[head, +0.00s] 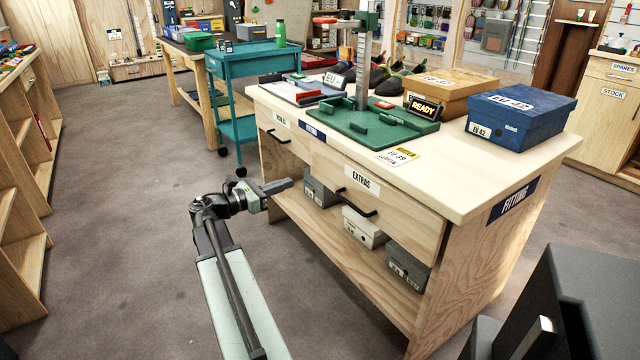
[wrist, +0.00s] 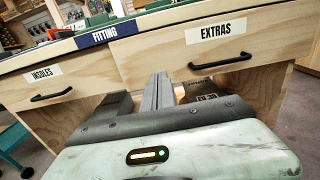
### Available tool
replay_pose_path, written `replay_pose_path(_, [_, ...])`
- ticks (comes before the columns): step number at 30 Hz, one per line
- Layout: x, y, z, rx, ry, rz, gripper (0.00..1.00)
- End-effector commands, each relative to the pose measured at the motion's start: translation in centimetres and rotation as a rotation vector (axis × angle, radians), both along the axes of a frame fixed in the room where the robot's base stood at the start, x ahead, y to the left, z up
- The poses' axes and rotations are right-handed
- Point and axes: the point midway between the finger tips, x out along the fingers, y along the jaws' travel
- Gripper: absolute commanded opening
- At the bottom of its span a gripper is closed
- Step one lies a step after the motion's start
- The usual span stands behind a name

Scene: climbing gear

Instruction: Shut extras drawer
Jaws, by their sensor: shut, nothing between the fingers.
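The extras drawer (head: 400,207) is the wide wooden drawer at the right of the bench front, with an EXTRAS label and a black bar handle (head: 356,202). Its front also shows in the wrist view (wrist: 160,55), upper right. It seems to stand slightly proud of the bench, but how far is unclear; its inside is hidden. My gripper (head: 288,185) is shut and empty, left of the handle in the head view. In the wrist view its fingers (wrist: 158,92) point at the bench, below the drawer's left part and left of the handle (wrist: 220,62). No contact is visible.
The insoles drawer (head: 283,143) is left of the extras drawer. Grey and white boxes (head: 364,228) stand on the shelf below. The bench top (head: 460,170) holds a green measuring device (head: 350,122) and shoe boxes. A teal cart (head: 240,90) stands behind; the floor at left is clear.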

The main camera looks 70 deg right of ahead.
Motion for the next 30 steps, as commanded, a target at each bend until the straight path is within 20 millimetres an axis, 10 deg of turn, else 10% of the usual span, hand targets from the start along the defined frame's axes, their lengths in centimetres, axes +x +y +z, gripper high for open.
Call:
replay_pose_path(21, [-6.6,-10.4,0.1,0.001,-0.006,0.001,0.0])
replay_pose_path(30, [-7.4,-11.6,0.1,0.001,-0.006,0.003,0.0])
